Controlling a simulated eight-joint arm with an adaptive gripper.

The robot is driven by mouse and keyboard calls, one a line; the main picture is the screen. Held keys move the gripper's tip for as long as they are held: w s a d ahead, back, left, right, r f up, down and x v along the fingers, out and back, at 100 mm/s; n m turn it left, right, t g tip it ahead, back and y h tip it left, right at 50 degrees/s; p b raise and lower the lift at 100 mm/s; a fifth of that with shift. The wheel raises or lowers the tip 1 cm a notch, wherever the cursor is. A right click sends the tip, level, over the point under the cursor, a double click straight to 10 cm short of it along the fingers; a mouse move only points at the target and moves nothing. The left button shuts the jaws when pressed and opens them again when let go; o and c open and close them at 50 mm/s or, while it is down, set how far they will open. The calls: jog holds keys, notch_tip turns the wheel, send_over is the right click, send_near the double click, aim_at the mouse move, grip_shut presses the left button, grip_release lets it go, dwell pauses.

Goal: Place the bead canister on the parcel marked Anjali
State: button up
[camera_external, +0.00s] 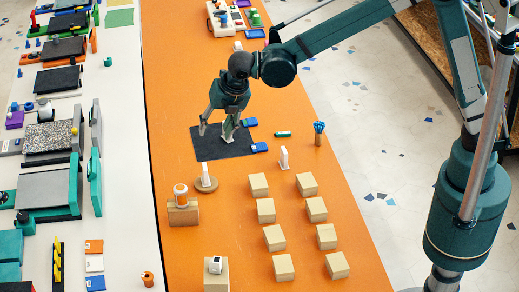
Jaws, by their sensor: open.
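My gripper (216,132) is open, fingers pointing down, over a dark mat (205,152) on the orange table. I see nothing between its fingers. A white and orange canister (181,190), which may be the bead canister, stands on a brown block (178,216) at the left of the orange table, below the mat and apart from my gripper. Several tan parcels (265,210) stand in two columns to the right of it. No name on them is readable here, so I cannot tell which is marked Anjali.
A white piece on a round wooden base (206,180) and another upright white piece (283,160) stand near the mat. Blue items (259,147) lie at its right edge. A cup of blue tools (319,132) stands farther right. A block at the front bears a white cube (215,265).

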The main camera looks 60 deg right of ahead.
jog(key=s+d+r+m, duration=0.4)
jog(key=s+d, duration=0.1)
jog(key=d, duration=0.4)
jog(key=s+d+r+m, duration=0.4)
jog(key=d+m, duration=0.1)
jog(key=d, duration=0.4)
jog(key=s+d+r+m, duration=0.3)
jog(key=s+d+m, duration=0.15)
jog(key=d, duration=0.45)
jog(key=s+d+f+m+t, duration=0.1)
jog(key=s+d+m, duration=0.6)
jog(key=s, duration=0.4)
jog(key=s+d+f+m+t, duration=0.1)
jog(key=s+d+f+m, duration=0.1)
jog(key=s+d+m, duration=0.5)
jog(key=s+d, duration=0.2)
jog(key=s, duration=0.1)
jog(key=shift+s+d+f+t, duration=0.15)
jog(key=shift+s+f+t, duration=0.15)
jog(key=shift+s, duration=0.1)
